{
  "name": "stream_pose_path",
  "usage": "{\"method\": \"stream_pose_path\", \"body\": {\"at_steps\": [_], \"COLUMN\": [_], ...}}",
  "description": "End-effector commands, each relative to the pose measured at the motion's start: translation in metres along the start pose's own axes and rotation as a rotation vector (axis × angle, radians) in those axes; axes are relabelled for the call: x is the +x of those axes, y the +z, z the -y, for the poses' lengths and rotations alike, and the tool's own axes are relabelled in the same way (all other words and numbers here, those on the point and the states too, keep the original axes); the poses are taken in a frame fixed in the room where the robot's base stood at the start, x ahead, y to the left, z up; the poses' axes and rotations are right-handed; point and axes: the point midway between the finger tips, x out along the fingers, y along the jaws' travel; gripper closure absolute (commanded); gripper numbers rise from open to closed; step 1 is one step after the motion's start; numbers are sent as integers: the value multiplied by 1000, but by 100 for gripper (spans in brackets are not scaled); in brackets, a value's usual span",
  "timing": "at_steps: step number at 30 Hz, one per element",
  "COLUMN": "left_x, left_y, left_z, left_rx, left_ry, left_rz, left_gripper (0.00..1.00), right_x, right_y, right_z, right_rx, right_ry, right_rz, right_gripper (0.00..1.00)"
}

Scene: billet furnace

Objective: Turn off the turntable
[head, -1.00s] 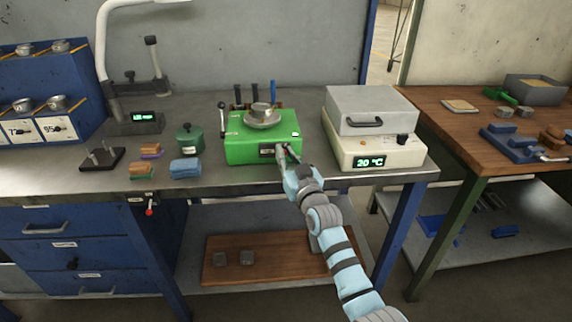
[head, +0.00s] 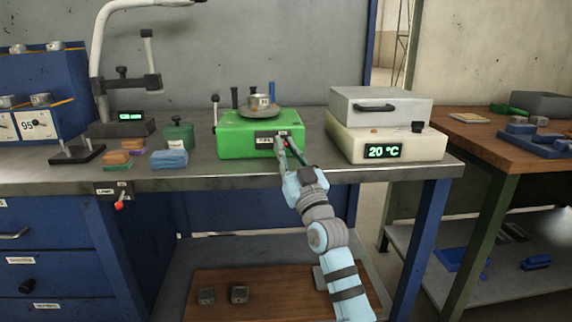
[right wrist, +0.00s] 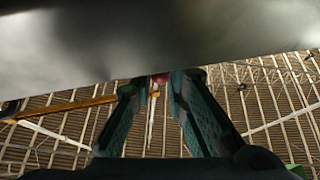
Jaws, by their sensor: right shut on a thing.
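The turntable is a green box (head: 232,139) on the metal bench, with a round metal plate (head: 262,112) on top that carries a small metal cup (head: 259,102). A dark label panel is on its front face. My right gripper (head: 283,141) is at the front face, right of the middle. In the right wrist view its two fingers (right wrist: 161,82) close around a small red part (right wrist: 160,77), apparently a switch, under a large blurred surface. The fingers hide most of it. My left gripper is in neither view.
A cream hotplate (head: 350,148) reading 20 °C stands right of the turntable. A green canister (head: 178,135) and a blue cloth-like block (head: 169,159) are to its left. A red-tipped lever (head: 119,205) sits on the bench's front edge.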

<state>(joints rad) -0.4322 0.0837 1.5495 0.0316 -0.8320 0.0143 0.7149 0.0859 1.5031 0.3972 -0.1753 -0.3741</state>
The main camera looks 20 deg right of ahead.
Motion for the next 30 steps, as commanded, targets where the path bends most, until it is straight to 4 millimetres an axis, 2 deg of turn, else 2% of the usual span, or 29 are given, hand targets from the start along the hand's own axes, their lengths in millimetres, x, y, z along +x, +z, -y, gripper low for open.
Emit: {"method": "stream_pose_path", "body": {"at_steps": [8, 9, 12, 22, 26, 30], "left_x": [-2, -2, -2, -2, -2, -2], "left_y": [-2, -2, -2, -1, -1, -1], "left_z": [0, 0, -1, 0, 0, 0], "left_rx": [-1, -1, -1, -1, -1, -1], "left_ry": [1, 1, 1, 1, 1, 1], "left_rz": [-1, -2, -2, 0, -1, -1], "left_gripper": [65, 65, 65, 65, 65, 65], "right_x": [0, 0, 0, -3, -24, -63], "right_y": [1, 1, 1, 1, 2, 2], "right_z": [0, 0, 0, 0, 0, 0], "right_rx": [0, 0, 0, -1, -2, -2], "right_ry": [-1, -1, -1, -1, -1, -2], "right_rz": [5, 5, 5, 4, 5, 7], "right_gripper": [100, 81, 65, 65, 65, 65]}}
